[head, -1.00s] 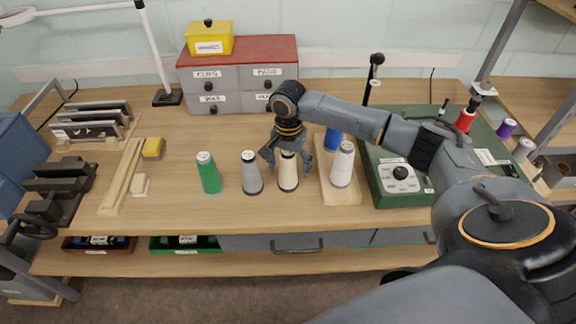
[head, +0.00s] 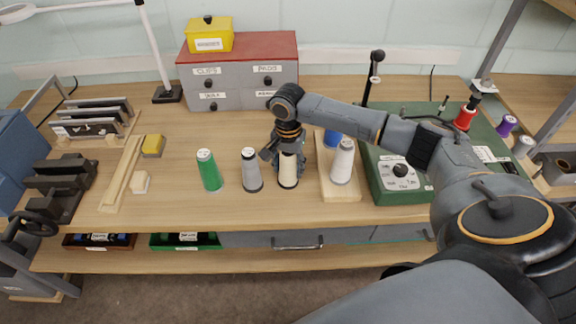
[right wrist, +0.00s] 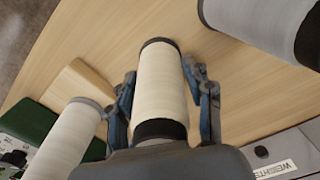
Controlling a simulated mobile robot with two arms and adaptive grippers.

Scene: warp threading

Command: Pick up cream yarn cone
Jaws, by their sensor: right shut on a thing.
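The cream yarn cone (head: 288,172) stands upright on the table, between the grey cone and the wooden board. It also fills the middle of the right wrist view (right wrist: 160,88). My right gripper (head: 289,153) comes down over the cone's top from above. In the right wrist view its two fingers (right wrist: 164,100) lie along both sides of the cone and are shut on it. The cone's top is partly hidden by the gripper. My left gripper is not in view.
A grey cone (head: 251,171) stands close on the left, with a green cone (head: 209,172) beyond it. On the right, a wooden board (head: 340,191) carries a white cone (head: 343,163) and a blue cone (head: 332,138). Grey drawers (head: 238,92) stand behind. The table front is clear.

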